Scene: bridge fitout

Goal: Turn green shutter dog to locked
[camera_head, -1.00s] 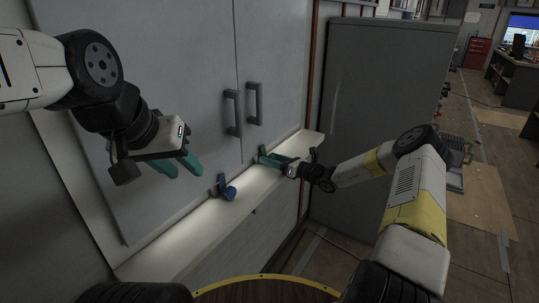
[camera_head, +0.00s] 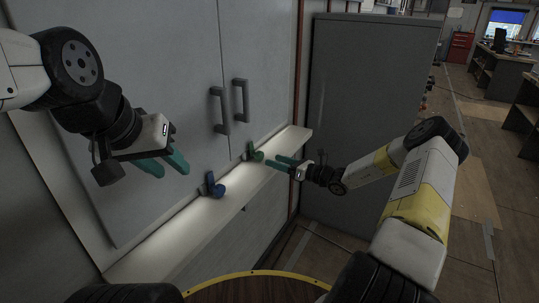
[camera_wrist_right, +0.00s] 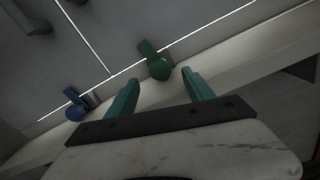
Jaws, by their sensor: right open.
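The green shutter dog (camera_head: 253,153) is on the lit ledge below the cabinet doors, near the right door's foot. In the right wrist view the green dog (camera_wrist_right: 158,68) lies just ahead, between the lines of the fingers, with its handle pointing up and left. My right gripper (camera_head: 272,161) is open and empty, a short way to the right of the green dog and apart from it. The right wrist view shows its teal fingers (camera_wrist_right: 160,77) spread wide. My left gripper (camera_head: 173,170) has two teal fingers apart, empty, in front of the left door.
A blue shutter dog (camera_head: 214,188) sits on the same ledge (camera_head: 178,236), left of the green one. Two grey door handles (camera_head: 218,110) stand out above. A tall grey cabinet (camera_head: 362,100) stands to the right of the ledge.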

